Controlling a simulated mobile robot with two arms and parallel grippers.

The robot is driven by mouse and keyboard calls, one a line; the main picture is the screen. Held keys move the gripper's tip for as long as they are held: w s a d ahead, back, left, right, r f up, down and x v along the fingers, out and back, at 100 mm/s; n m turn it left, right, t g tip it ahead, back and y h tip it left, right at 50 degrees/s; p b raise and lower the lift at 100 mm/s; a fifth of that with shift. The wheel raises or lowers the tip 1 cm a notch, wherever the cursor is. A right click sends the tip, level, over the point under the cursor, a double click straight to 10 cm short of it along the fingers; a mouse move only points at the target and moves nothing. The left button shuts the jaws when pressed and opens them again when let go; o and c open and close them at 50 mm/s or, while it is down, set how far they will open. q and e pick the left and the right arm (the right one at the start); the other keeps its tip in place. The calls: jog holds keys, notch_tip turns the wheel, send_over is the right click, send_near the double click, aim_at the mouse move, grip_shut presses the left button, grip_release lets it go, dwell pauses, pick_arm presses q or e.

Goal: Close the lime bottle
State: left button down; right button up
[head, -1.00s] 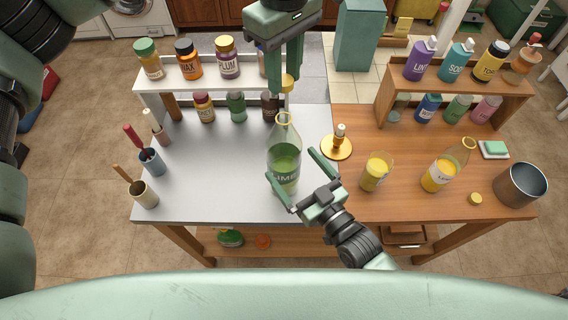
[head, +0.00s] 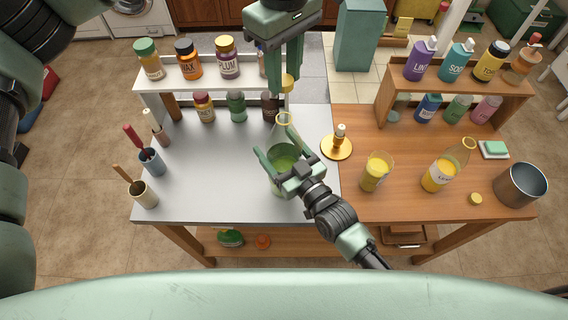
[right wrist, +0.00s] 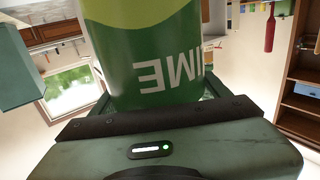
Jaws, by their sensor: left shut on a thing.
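The lime bottle (head: 284,158), clear glass with green liquid, stands upright on the grey counter, its ringed mouth uncovered. My left gripper (head: 288,86) comes down from the top of the head view and is shut on a yellow cap (head: 287,82), above and behind the bottle's mouth. My right gripper (head: 275,142) has its fingers on either side of the bottle's body. The right wrist view shows the bottle (right wrist: 155,60) close up between the fingers, label upside down. I cannot tell whether the fingers press on it.
A gold candle holder (head: 337,149) stands just right of the bottle. A yellow glass (head: 376,172), a lemon bottle (head: 441,172) and a loose cap (head: 475,199) are on the wooden counter. Shelf bottles stand behind.

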jog(key=c, duration=1.2)
pick_arm(q)
send_over(284, 113)
jog(key=shift+f, duration=2.55)
jog(key=shift+f, duration=0.85)
jog(key=shift+f, duration=0.55)
pick_arm(e)
grip_shut()
